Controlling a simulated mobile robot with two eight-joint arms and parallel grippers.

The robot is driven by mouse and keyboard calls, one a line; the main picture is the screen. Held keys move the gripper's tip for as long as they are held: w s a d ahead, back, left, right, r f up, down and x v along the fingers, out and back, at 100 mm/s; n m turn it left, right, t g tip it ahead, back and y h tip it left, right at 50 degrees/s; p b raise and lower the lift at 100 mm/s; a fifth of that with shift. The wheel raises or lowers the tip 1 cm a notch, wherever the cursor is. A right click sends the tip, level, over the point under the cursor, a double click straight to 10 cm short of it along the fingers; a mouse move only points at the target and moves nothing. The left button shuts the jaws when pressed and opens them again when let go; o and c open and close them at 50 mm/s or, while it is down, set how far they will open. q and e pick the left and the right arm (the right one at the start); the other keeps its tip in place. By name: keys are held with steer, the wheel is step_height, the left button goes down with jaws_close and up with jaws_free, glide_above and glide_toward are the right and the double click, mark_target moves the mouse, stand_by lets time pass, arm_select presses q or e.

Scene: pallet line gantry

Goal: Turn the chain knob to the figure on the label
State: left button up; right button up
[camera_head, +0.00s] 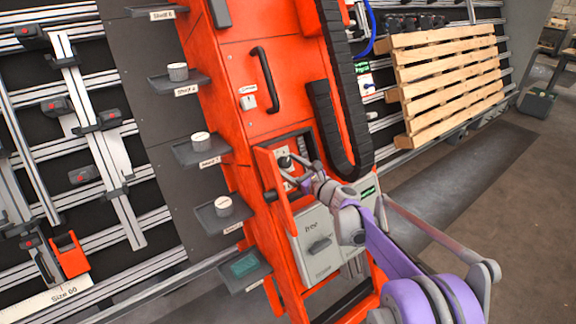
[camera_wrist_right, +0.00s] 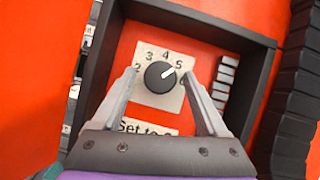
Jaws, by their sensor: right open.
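The black round chain knob (camera_wrist_right: 158,76) sits on a white dial plate in a recessed box on the orange gantry. Its white pointer line aims up and right, at about the 5. Figures 2 to 6 show around it. The label (camera_wrist_right: 146,128) below reads "Set to", with its figure hidden behind my right gripper. My right gripper (camera_head: 294,170) reaches into the recess in the head view. In the wrist view its open fingers stand one on each side of the knob, apart from it. My left gripper is not in view.
The dark recess frame (camera_wrist_right: 200,24) surrounds the dial closely. A row of grey buttons (camera_wrist_right: 225,80) is right of it. A grey box (camera_head: 325,235) is below the recess. Small shelves (camera_head: 200,150) with cups stand left, and a black cable chain (camera_head: 342,85) runs at the right.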

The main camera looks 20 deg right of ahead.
jaws_close()
steer(key=shift+n+y, duration=0.3)
steer(key=shift+n, duration=0.2)
steer(key=n+p, duration=0.1)
steer(key=n+g+y+p, duration=0.1)
steer(key=n, duration=0.1)
steer(key=shift+w+d+r+n+g, duration=0.1)
steer(key=shift+d+r+n+g, duration=0.05)
steer(key=shift+n+g, duration=0.15)
steer(key=n+g+p, duration=0.1)
steer(key=n, duration=0.2)
steer(key=n+g+y+p, duration=0.1)
steer(key=n, duration=0.1)
steer(key=shift+w+r+n+g+y+p, duration=0.1)
steer(key=shift+r+n+g+y+p, duration=0.05)
steer(key=shift+n+g+y+p, duration=0.2)
steer(key=n+g+p, duration=0.1)
steer(key=n, duration=0.1)
steer(key=n+g+p, duration=0.1)
steer(key=n+p, duration=0.1)
steer(key=n, duration=0.1)
steer(key=shift+w+d+r+g, duration=0.1)
steer(key=shift+r+g, duration=0.05)
steer(key=shift+g, duration=0.1)
steer(key=shift+n+g+p, duration=0.8)
steer(key=shift+n+p, duration=0.35)
steer(key=shift+n, duration=0.5)
